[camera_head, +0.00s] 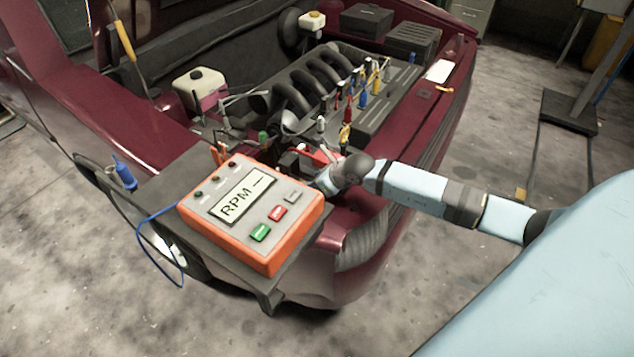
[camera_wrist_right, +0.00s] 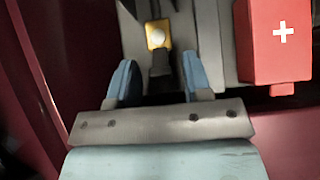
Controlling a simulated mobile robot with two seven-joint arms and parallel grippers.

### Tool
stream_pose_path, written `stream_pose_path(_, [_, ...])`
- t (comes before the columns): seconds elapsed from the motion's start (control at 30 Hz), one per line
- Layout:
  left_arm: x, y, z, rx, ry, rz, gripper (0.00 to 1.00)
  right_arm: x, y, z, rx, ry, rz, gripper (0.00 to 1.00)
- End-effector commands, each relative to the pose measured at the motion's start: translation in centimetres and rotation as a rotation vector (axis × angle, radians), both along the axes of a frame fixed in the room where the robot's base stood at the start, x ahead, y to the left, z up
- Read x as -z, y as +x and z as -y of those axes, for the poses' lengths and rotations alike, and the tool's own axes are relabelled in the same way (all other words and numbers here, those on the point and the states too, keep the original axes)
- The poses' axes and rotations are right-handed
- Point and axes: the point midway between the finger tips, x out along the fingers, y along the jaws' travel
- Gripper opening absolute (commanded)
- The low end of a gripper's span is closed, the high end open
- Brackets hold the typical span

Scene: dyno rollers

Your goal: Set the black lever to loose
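My right gripper (camera_wrist_right: 160,70) is open in the right wrist view, its two blue fingers apart. A dark piece that looks like the black lever (camera_wrist_right: 161,64) lies between the fingers, with gaps on both sides. A yellow plate with a pale round knob (camera_wrist_right: 157,35) is just beyond it. In the head view my right gripper (camera_head: 322,179) reaches into the front corner of the engine bay, behind the orange box. The wrist hides most of it, and I cannot make out the lever there. My left gripper is not in view.
An orange RPM box (camera_head: 262,238) with colored buttons stands on a grey shelf (camera_head: 290,270) close to the gripper. A red block with a white cross (camera_wrist_right: 278,45) is right of the fingers. The engine (camera_head: 305,85) and several colored plugs are behind. The maroon car body (camera_head: 440,120) borders the bay.

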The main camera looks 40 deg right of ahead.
Motion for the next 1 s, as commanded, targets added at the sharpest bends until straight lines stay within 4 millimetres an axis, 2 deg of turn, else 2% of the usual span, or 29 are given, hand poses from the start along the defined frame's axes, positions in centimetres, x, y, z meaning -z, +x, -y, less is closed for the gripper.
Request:
stream_pose_path(0.03, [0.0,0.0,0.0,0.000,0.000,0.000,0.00,0.0,0.0,0.0,0.000,0.000,0.000,0.33])
stream_pose_path(0.17, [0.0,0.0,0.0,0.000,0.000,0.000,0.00,0.0,0.0,0.0,0.000,0.000,0.000,0.03])
stream_pose_path(0.2, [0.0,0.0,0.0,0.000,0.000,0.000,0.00,0.0,0.0,0.0,0.000,0.000,0.000,0.00])
stream_pose_path(0.57, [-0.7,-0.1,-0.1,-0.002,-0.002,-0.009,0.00,-0.5,0.2,0.0,0.001,-0.023,-0.054,0.00])
stream_pose_path(1.0, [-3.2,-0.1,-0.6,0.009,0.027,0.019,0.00,-1.5,1.4,-0.4,0.000,-0.151,-0.357,0.00])
